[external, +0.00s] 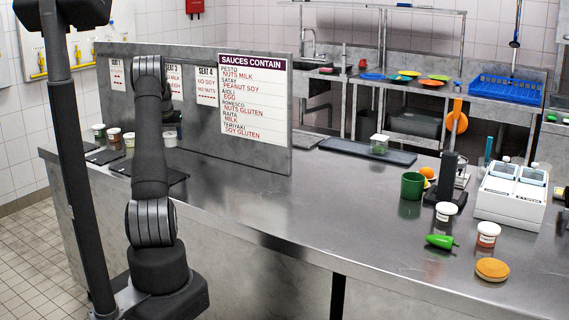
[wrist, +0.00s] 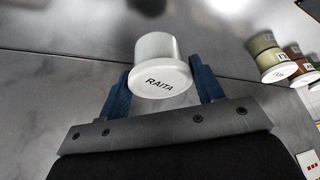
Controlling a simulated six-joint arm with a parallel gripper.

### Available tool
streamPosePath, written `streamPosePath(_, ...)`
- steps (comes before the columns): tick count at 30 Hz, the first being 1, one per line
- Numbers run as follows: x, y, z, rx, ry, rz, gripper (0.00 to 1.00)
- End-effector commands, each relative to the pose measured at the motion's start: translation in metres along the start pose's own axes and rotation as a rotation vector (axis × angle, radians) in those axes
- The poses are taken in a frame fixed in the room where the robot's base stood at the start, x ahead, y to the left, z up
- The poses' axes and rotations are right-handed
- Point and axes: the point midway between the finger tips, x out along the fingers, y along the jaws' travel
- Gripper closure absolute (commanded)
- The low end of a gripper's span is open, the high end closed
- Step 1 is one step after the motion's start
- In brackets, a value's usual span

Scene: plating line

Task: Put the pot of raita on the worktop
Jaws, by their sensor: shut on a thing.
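The pot of raita (wrist: 156,52) is white, and its lid reads RAITA in the wrist view. My gripper (wrist: 163,84) is shut on it, with one blue finger on each side. In the external view a small white pot (external: 170,138) shows just right of my arm, near the panel, and looks like the same pot. My gripper is mostly hidden there behind my arm. The worktop (external: 290,215) is a long grey metal surface. I cannot tell whether the pot touches it.
Several lidded pots (external: 113,134) stand at the worktop's left end, by dark mats (external: 104,156). An upright panel with a sauce list (external: 252,98) runs along the back. The middle is clear.

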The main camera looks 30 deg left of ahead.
Motion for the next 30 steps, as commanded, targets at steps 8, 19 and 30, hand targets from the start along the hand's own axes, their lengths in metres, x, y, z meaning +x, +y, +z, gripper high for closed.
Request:
streamPosePath(8, 0.017, -0.011, 0.002, 0.001, 0.0, 0.001, 0.64)
streamPosePath(19, 0.045, -0.01, 0.013, 0.002, 0.002, 0.001, 0.64)
streamPosePath(30, 0.048, -0.01, 0.015, 0.002, 0.001, 0.001, 0.18)
